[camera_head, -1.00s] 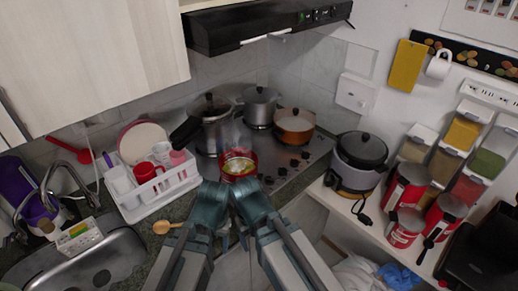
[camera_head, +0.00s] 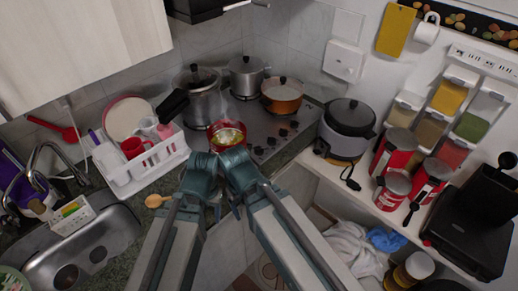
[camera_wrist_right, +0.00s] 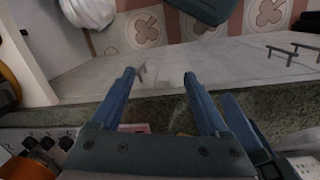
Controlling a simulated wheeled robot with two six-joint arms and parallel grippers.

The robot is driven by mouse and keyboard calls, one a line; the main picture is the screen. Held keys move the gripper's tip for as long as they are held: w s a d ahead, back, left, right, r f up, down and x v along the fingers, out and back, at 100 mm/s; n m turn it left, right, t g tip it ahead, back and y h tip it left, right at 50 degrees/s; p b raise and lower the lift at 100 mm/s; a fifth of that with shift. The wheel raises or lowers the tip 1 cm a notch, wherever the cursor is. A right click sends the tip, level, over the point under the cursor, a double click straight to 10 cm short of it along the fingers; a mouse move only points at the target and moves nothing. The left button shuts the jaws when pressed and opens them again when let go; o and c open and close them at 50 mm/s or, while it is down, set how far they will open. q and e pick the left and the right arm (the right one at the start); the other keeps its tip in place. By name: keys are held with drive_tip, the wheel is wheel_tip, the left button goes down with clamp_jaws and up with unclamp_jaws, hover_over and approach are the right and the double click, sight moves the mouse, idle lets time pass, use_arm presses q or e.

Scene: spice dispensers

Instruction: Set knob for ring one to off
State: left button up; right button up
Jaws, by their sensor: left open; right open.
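The steel stove (camera_head: 312,112) stands in the corner, with a row of small dark knobs (camera_head: 272,141) along its right front edge. Their settings are too small to read, and I cannot tell which belongs to ring one. Several knobs also show at the lower left in the right wrist view (camera_wrist_right: 45,142). My left gripper (camera_head: 217,207) hangs in front of the counter edge, below the red pot in the picture and apart from the knobs. My right gripper (camera_wrist_right: 158,74) is open and empty, its fingers pointing past the counter edge toward the floor.
A small red pot of food (camera_head: 227,135) stands at the stove's front; a pressure cooker (camera_head: 199,95), a steel pot (camera_head: 246,76) and an orange pot (camera_head: 282,97) stand behind. A rice cooker (camera_head: 346,130) is right of the stove. A white dish rack (camera_head: 150,165) is left.

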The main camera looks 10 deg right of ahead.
drive_tip(key=w+d+r+m+p, duration=0.2)
drive_tip(key=w+d+r+p, duration=0.1)
drive_tip(key=d+r+p, duration=0.2)
wheel_tip(320, 180, up, 4)
drive_tip(key=m+y+p, duration=0.1)
drive_tip(key=m+p, duration=0.3)
drive_tip(key=m, duration=2.1)
hover_over(259, 148)
drive_tip(key=shift+w, duration=0.1)
drive_tip(key=shift+f, duration=0.1)
wheel_tip(259, 148, down, 14)
drive_tip(key=b, duration=1.3)
drive_tip(key=shift+b, duration=0.4)
drive_tip(key=shift+r, duration=0.2)
